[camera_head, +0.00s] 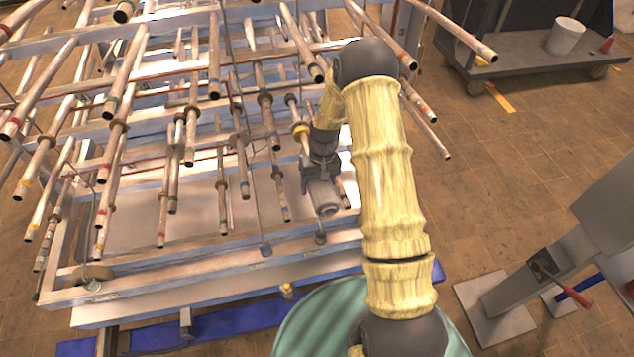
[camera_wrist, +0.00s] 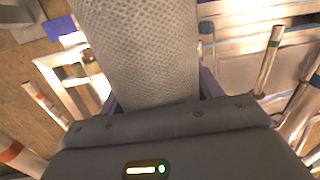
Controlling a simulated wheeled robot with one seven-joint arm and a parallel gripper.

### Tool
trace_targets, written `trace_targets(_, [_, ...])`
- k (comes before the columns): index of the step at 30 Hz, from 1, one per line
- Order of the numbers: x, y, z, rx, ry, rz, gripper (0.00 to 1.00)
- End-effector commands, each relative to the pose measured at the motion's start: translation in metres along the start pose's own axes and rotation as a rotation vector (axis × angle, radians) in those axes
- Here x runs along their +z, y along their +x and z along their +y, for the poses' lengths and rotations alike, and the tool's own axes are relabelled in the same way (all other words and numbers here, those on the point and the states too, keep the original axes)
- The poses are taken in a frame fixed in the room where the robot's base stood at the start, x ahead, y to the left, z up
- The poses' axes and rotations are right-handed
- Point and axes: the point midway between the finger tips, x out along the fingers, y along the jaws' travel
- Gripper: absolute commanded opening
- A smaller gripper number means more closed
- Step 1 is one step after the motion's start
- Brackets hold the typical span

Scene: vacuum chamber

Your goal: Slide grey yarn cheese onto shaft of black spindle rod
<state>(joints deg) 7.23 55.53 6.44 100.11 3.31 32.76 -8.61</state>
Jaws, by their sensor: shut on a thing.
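The grey yarn cheese (camera_head: 323,197) is held by my gripper (camera_head: 319,172) over the front part of the frame, right of its middle. In the wrist view the yarn cheese (camera_wrist: 138,50) is a large, pale grey woven cylinder between the jaws, filling the upper middle. The jaws are closed on its sides and their tips are mostly hidden. A thin dark upright rod (camera_head: 254,190), which may be the black spindle rod, stands left of the cheese and apart from it. A small dark fitting (camera_head: 320,238) shows just below the cheese; whether a shaft rises from it is hidden.
Several pale rods with coloured bands, such as this one (camera_head: 222,200), crowd the metal frame (camera_head: 180,260) around my arm. A brown ring (camera_head: 90,272) sits at its front left. A cart with a white bucket (camera_head: 565,36) stands back right. Open floor (camera_head: 500,170) lies to the right.

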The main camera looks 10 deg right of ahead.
Motion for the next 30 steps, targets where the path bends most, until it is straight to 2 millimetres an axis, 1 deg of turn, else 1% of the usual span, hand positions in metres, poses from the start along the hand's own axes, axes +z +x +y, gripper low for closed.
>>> trace_targets(30, [0.033,0.001,-0.002,0.000,0.000,0.000,0.16])
